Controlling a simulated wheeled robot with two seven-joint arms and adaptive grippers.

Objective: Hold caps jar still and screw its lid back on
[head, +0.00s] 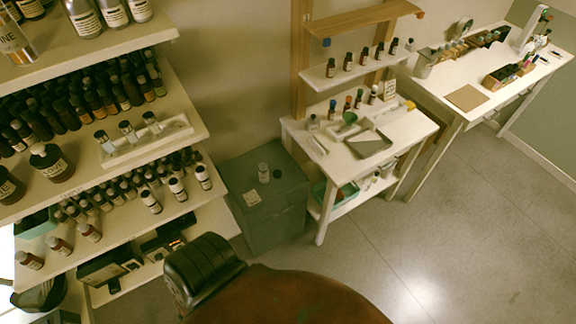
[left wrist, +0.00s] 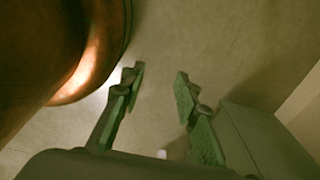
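A small clear jar (head: 263,172) stands upright on the dark grey-green cabinet (head: 272,222) between the shelves and the white workbench. A small dark cap or lid (head: 277,174) lies just right of it, apart from it. I cannot tell for certain that these are the caps jar and its lid. My right gripper is in neither view.
Shelves (head: 185,84) of dark bottles fill the left. A white workbench (head: 300,134) with a tray (head: 369,143), funnel and bottles stands right of the cabinet. Another long table (head: 455,78) is at the far right. The floor (head: 440,240) at right is clear.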

